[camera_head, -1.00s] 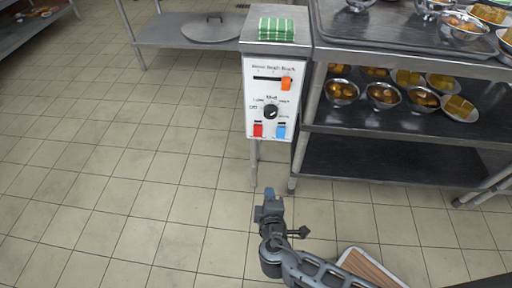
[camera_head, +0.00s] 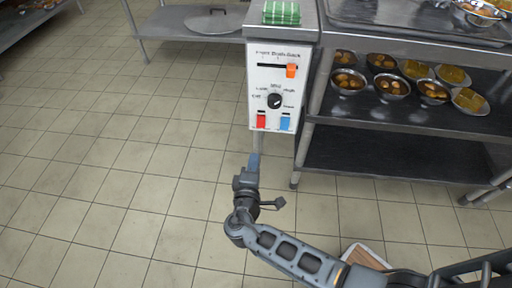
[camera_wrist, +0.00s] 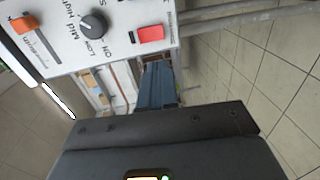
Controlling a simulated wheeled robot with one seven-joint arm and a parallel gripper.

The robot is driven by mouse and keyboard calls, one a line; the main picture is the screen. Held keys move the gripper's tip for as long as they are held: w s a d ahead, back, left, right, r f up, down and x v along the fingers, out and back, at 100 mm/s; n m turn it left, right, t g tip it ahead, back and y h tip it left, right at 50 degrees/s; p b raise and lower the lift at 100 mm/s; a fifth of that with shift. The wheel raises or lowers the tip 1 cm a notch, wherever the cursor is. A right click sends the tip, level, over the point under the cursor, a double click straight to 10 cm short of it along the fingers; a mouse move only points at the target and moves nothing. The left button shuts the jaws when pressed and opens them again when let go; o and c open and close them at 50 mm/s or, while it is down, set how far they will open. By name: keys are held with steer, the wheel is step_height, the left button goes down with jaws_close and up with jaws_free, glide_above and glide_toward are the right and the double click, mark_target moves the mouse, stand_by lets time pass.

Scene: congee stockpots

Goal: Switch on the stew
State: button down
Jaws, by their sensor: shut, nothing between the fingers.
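A white control panel (camera_head: 262,84) faces me on the front of a steel counter. It has an orange slider (camera_head: 291,71) at the right of its slot, a black dial (camera_head: 274,101), a red switch (camera_head: 261,120) at lower left and a blue switch (camera_head: 285,123) at lower right. My gripper (camera_head: 254,160) is shut and empty, just below the red switch in the picture and apart from the panel. In the wrist view my shut fingers (camera_wrist: 158,85) lie below the red switch (camera_wrist: 150,34); the dial (camera_wrist: 93,25) and slider (camera_wrist: 22,25) also show, but the blue switch does not.
A green striped block (camera_head: 281,12) sits on the counter above the panel. A steel rack (camera_head: 400,115) with several bowls of food stands at the right. A low shelf (camera_head: 185,24) with a round lid is at the back left. The tiled floor at left is clear.

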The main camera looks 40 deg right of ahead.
mark_target(260, 127)
steer(key=b+x, duration=0.2)
steer(key=x, duration=1.1)
steer(key=shift+d, duration=0.1)
steer(key=shift+w+d+f+b, duration=0.1)
steer(key=shift+w+d+b, duration=0.05)
steer(key=shift+b, duration=0.8)
